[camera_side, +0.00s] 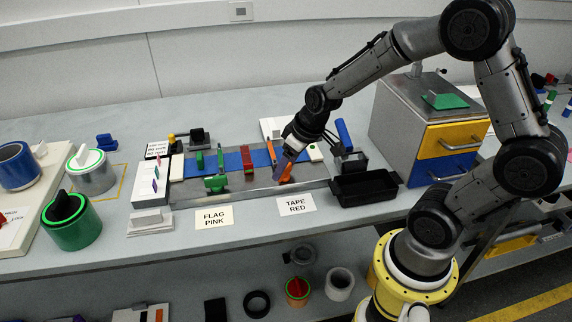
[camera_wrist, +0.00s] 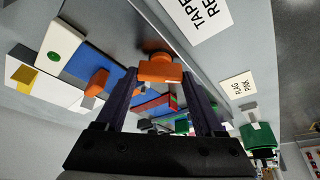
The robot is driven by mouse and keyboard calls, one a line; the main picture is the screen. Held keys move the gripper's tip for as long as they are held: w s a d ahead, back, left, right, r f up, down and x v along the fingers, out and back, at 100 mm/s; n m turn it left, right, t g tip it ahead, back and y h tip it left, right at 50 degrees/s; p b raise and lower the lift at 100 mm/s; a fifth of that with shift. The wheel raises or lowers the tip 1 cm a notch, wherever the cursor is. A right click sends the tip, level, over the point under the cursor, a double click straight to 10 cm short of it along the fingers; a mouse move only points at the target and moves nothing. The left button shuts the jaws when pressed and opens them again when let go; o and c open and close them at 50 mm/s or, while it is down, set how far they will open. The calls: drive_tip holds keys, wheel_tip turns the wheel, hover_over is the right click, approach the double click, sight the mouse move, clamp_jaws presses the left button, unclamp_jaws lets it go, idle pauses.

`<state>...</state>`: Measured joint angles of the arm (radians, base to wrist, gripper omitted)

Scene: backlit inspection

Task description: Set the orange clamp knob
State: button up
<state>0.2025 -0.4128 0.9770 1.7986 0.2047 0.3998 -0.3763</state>
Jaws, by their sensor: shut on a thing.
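The orange clamp knob (camera_wrist: 160,70) sits between my fingertips in the wrist view, at the edge of a grey rail. My gripper (camera_wrist: 159,75) is shut on it, with one dark finger on each side. In the side view my gripper (camera_side: 281,171) points down at the front edge of the blue-topped fixture (camera_side: 233,162), and a bit of the orange knob (camera_side: 288,173) shows beside the fingers. The rest of the knob is hidden there by the fingers. A second orange piece (camera_side: 271,150) stands on the blue strip behind; it also shows in the wrist view (camera_wrist: 97,82).
A red piece (camera_side: 247,158) and green pieces (camera_side: 215,183) stand left of my gripper. A black tray (camera_side: 365,188) and a drawer cabinet (camera_side: 432,135) are to the right. Labels "TAPE RED" (camera_side: 296,205) and "FLAG PINK" (camera_side: 214,218) lie in front.

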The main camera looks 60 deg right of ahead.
drive_tip(key=n+y, duration=0.1)
drive_tip(key=n, duration=0.3)
drive_tip(key=shift+d+n+y, duration=0.2)
drive_tip(key=shift+n+y, duration=0.1)
drive_tip(key=shift+y, duration=0.1)
drive_tip(key=n+g+y, duration=0.1)
drive_tip(key=n, duration=0.2)
drive_tip(key=shift+n, duration=0.7)
drive_tip(key=shift+w+y, duration=0.1)
drive_tip(key=shift+y, duration=0.2)
drive_tip(key=o, duration=1.4)
drive_tip(key=shift+w, duration=0.1)
drive_tip(key=shift+w+r, duration=0.1)
drive_tip(key=shift+r, duration=0.15)
drive_tip(key=shift+d+r, duration=0.2)
drive_tip(key=shift+r, duration=0.3)
drive_tip(key=shift+g, duration=0.3)
drive_tip(key=v, duration=0.4)
drive_tip(key=s+v, duration=0.1)
drive_tip(key=v, duration=0.7)
drive_tip(key=shift+s+f, duration=0.1)
drive_tip(key=shift+s, duration=0.1)
